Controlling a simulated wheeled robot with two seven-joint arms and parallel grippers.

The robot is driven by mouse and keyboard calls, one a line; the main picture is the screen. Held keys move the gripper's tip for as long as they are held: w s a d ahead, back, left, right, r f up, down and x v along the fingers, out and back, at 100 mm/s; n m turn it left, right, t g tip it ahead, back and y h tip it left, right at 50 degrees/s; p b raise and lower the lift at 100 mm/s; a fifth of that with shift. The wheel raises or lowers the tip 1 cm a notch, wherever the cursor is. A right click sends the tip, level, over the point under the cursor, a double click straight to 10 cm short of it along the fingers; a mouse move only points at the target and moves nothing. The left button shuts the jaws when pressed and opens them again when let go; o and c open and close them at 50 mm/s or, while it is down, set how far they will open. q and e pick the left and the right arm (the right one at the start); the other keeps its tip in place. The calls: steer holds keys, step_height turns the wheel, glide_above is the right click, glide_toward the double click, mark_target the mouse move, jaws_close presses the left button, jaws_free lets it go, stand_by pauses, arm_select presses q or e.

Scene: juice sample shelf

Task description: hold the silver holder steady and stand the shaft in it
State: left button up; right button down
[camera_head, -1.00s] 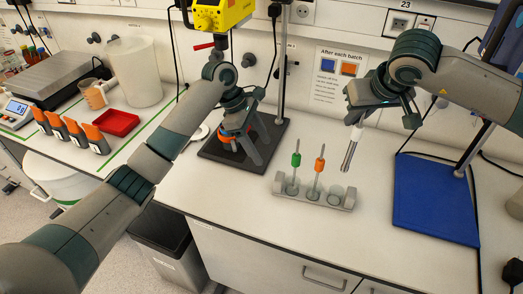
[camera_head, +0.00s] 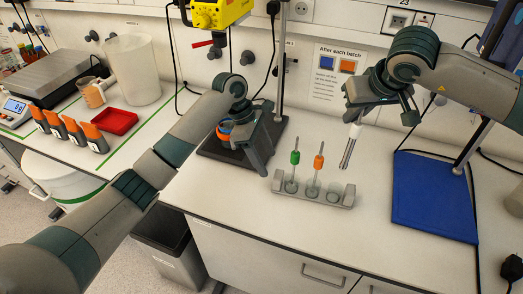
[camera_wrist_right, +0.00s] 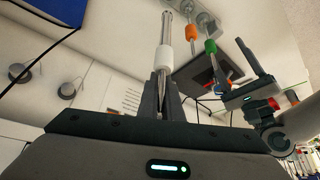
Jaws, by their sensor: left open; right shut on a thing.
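The silver holder (camera_head: 318,200) stands on the bench with three round seats in a row. A green-collared shaft (camera_head: 294,160) and an orange-collared shaft (camera_head: 318,164) stand in its left and middle seats; the right seat (camera_head: 336,190) looks empty. My right gripper (camera_head: 357,119) is shut on a silver shaft with a white collar (camera_head: 349,150), hanging near upright, slightly tilted, above and behind the right seat. This shaft also shows in the right wrist view (camera_wrist_right: 166,32). My left gripper (camera_head: 267,152) is open and empty, just left of the holder and apart from it.
A dark stand base (camera_head: 218,150) with an orange-ringed item (camera_head: 225,131) lies behind my left gripper. A blue mat (camera_head: 432,205) lies right of the holder. A red tray (camera_head: 116,122) and several orange-topped containers are far left. Bench in front of the holder is clear.

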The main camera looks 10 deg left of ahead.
mark_target(275, 177)
arm_select(q)
steer(key=x, duration=0.8)
steer(key=shift+d+f, duration=0.15)
steer(key=shift+f, duration=0.15)
